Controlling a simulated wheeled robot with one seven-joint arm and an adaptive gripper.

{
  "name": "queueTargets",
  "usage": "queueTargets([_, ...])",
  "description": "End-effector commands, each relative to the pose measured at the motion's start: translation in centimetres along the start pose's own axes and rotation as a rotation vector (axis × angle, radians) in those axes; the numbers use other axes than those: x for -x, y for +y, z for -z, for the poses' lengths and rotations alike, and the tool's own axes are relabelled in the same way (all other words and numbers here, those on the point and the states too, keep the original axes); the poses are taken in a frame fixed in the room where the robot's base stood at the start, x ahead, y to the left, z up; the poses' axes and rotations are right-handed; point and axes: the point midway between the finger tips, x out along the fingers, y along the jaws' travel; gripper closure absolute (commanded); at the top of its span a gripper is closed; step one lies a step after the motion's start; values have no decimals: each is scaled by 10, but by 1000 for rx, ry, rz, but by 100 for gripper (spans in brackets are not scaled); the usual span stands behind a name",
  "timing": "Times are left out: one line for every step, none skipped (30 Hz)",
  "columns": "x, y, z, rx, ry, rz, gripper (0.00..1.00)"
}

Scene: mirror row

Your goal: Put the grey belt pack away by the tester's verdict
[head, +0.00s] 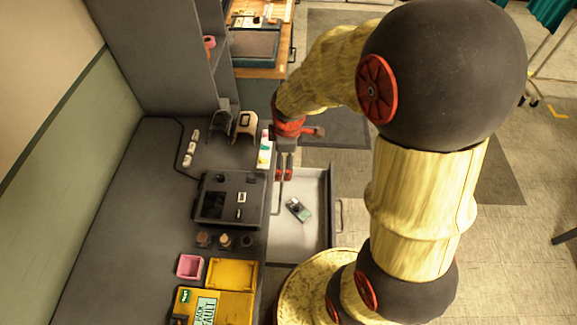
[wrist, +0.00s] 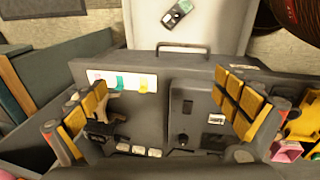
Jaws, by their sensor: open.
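A small grey pack with a dark part and a greenish end (head: 299,209) lies in the open pale drawer (head: 312,182). It looks like the belt pack and also shows at the top of the wrist view (wrist: 177,12). My gripper (head: 285,176) is over the drawer's left side near the counter edge, apart from the pack. In the wrist view my gripper (wrist: 163,108) is open and empty, its yellow-padded fingers spread wide. A dark tray-like unit (head: 212,182), possibly the tester, sits on the counter. Its verdict is not readable. A yellow case (head: 235,306) carries a sign that seems to read "PACK FAULT".
A pink bin (head: 189,266) and a yellow bin (head: 232,273) stand at the front of the counter. A white card with coloured marks (head: 265,150) lies by the counter's edge. Several small white items (head: 190,148) lie farther left. Open floor is to the right.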

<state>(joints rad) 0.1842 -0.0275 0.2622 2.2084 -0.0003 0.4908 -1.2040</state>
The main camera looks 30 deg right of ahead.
Motion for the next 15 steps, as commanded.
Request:
queueTargets([23, -3, 5, -56, 13, -24, 0])
queueTargets([35, -6, 7, -94, 20, -33, 0])
queueTargets([50, -10, 10, -145, 29, -44, 0])
queueTargets([62, -14, 11, -183, 37, -52, 0])
queueTargets([73, -17, 13, -221, 45, -59, 0])
queueTargets([87, -23, 14, -273, 56, -70, 0])
queueTargets([97, -27, 15, -310, 64, -76, 0])
queueTargets([108, -32, 16, -349, 74, -83, 0])
queueTargets([121, -39, 17, -400, 87, -90, 0])
queueTargets([131, -44, 17, -438, 98, -96, 0])
queueTargets([140, -49, 17, -476, 107, -100, 0])
queueTargets([152, -57, 17, -527, 123, -107, 0])
queueTargets([161, -63, 16, -566, 134, -111, 0])
queueTargets([169, -69, 16, -603, 145, -114, 0])
queueTargets([180, -77, 15, -655, 162, -119, 0])
